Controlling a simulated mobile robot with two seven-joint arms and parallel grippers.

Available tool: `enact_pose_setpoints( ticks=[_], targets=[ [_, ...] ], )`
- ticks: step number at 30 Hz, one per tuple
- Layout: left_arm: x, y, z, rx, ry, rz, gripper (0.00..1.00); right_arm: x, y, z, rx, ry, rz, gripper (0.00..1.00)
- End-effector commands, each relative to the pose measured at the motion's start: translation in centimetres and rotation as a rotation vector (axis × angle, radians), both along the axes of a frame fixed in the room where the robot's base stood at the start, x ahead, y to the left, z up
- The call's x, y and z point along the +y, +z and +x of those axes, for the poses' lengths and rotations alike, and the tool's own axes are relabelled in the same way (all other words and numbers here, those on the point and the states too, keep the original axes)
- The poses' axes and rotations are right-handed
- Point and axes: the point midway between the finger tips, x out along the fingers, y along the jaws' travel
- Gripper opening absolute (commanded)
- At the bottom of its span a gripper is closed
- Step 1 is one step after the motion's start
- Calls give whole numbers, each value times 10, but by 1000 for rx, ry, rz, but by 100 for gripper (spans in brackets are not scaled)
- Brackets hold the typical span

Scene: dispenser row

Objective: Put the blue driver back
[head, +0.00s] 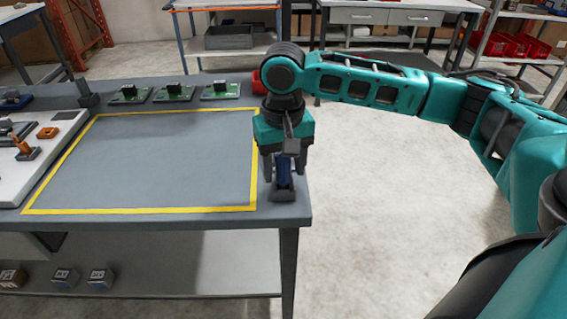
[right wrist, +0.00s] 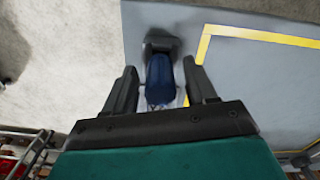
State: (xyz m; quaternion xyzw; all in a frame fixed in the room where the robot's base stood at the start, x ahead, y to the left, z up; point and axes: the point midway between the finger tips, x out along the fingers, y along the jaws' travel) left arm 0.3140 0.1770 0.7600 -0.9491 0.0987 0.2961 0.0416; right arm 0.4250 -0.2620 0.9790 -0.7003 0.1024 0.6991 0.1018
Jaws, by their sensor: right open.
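The blue driver (head: 283,174) stands upright in a dark holder (head: 284,194) at the right front corner of the grey table. My right gripper (head: 284,167) points down over it, with its fingers apart on either side of the blue handle. In the right wrist view the driver (right wrist: 160,82) lies between the two open fingers of the right gripper (right wrist: 161,84), with a gap visible on both sides. The holder (right wrist: 160,40) shows just beyond it. The driver's lower end is hidden in the holder. My left gripper is not in view.
A yellow-taped area (head: 150,160) on the table is empty. Several green circuit boards (head: 174,93) and a red container (head: 258,82) line the back edge. A white board (head: 30,175) with orange and dark items is at left. Small boxes (head: 100,276) sit on the shelf below.

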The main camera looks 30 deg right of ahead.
Motion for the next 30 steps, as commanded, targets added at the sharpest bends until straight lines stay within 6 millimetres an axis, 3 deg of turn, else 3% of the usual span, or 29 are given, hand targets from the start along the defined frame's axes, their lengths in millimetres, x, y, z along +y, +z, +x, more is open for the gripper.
enact_pose_setpoints(
  ticks=[7,19,24,30],
  targets=[
    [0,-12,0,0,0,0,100,0,9,1,-6,0,0,56],
    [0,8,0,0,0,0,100,1,102,1,-4,0,2,56],
    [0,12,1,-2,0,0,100,1,125,1,-2,0,1,56],
    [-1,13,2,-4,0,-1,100,0,133,0,1,-1,1,56]
  ],
)
